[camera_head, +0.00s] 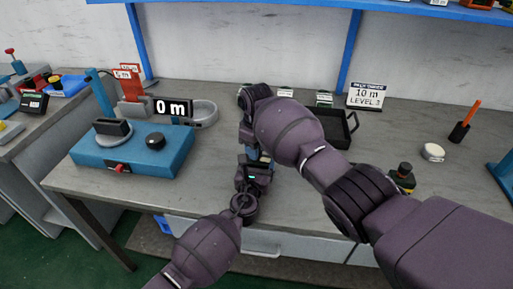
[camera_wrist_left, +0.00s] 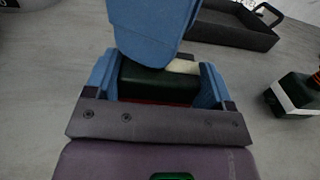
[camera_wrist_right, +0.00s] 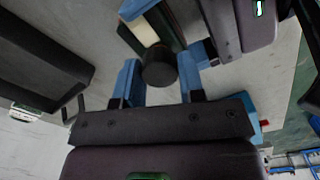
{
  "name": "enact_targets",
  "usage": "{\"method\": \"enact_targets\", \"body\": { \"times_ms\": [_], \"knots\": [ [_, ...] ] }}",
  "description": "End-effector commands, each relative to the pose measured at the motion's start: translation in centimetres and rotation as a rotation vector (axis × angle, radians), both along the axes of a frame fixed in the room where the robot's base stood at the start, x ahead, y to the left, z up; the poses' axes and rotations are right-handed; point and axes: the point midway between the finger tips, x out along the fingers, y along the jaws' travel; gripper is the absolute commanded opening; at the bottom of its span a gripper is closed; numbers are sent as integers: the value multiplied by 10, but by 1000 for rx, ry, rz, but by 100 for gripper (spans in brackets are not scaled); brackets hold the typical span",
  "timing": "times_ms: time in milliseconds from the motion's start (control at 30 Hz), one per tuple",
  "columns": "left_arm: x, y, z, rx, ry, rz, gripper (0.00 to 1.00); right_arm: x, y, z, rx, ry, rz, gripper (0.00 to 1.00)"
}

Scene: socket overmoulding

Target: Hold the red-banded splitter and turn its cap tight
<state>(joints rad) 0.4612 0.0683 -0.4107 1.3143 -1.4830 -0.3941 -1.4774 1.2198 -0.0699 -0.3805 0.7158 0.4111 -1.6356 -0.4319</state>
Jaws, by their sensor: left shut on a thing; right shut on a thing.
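The splitter (camera_wrist_left: 160,84) is a dark green block with a pale face; a thin red strip shows low on it in the left wrist view. My left gripper (camera_head: 254,167) is shut on its body, with a blue finger on either side. The splitter's round black cap (camera_wrist_right: 158,68) shows in the right wrist view. My right gripper (camera_wrist_right: 160,84) has its blue fingers on either side of this cap and is shut on it. In the left wrist view, a blue finger of my right gripper hides the cap. In the head view my right arm hides most of the splitter.
A black tray (camera_head: 352,128) lies behind my right arm. Another capped block (camera_head: 403,175) stands to the right. A blue tester (camera_head: 135,152) with a "0 m" display (camera_head: 173,107) is at left.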

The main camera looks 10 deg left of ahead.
Motion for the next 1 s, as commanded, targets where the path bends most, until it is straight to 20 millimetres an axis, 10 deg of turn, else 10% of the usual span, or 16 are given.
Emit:
{"method": "enact_targets", "body": {
  "times_ms": [1000],
  "knots": [
    [-3,2,-8,2,15,2,54,3,2,7,7,-12,-836,12]
  ]
}}
